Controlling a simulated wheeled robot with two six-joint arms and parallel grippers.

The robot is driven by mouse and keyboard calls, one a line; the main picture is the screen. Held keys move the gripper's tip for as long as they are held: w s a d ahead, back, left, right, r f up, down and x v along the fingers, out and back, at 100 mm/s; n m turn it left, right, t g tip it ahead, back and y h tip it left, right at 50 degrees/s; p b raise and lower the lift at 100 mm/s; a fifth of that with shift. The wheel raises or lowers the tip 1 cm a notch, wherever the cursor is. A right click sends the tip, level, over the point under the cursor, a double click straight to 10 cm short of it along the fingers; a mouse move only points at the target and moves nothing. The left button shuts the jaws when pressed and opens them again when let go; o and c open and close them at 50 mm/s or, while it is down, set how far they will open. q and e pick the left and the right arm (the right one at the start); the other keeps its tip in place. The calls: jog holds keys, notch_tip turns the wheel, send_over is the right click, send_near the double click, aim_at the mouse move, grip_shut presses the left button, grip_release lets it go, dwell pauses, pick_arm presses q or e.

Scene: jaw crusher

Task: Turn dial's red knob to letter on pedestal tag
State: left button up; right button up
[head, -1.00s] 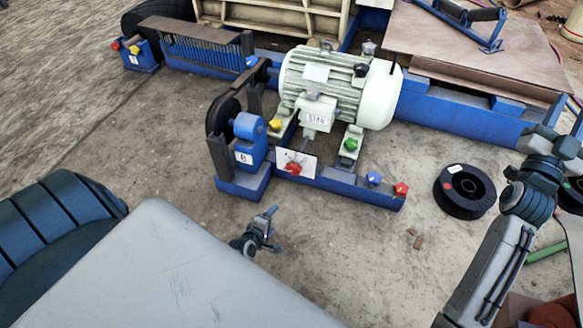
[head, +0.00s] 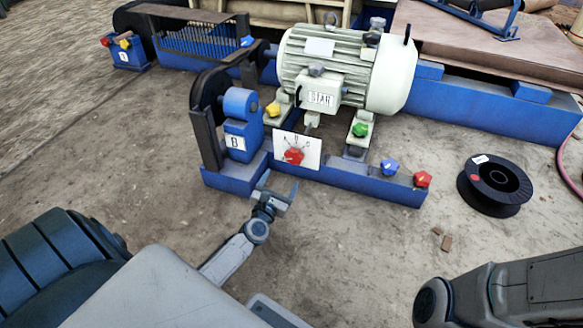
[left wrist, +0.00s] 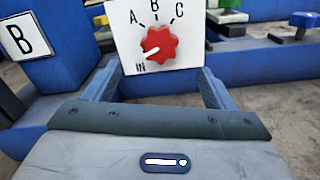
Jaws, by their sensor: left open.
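The red knob (head: 293,156) sits on a white dial plate (head: 312,143) on the blue frame, below the motor. In the left wrist view the knob (left wrist: 159,43) has a white pointer toward "IN" at its lower left. The letters A, B and C run across the top of the plate (left wrist: 190,76). The tag on the blue pedestal (head: 234,141) reads B, also in the left wrist view (left wrist: 23,40). My left gripper (head: 276,188) is open and empty, in front of and a little below the dial, its fingers (left wrist: 160,90) apart on either side below the knob. My right gripper is out of view.
A pale motor (head: 340,65) with a "STAR" tag (head: 320,98) stands behind the dial. Yellow, green (head: 360,130), blue (head: 389,167) and red (head: 422,179) knobs sit nearby on the frame. A black spool (head: 495,182) lies on the floor at right. The floor in front is mostly clear.

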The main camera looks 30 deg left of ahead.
aim_at(293, 157)
pick_arm(q)
jog(key=b+x, duration=0.2)
jog(key=x, duration=0.8)
jog(key=shift+w, duration=0.15)
jog(key=shift+c, duration=0.3)
jog(key=c, duration=0.9)
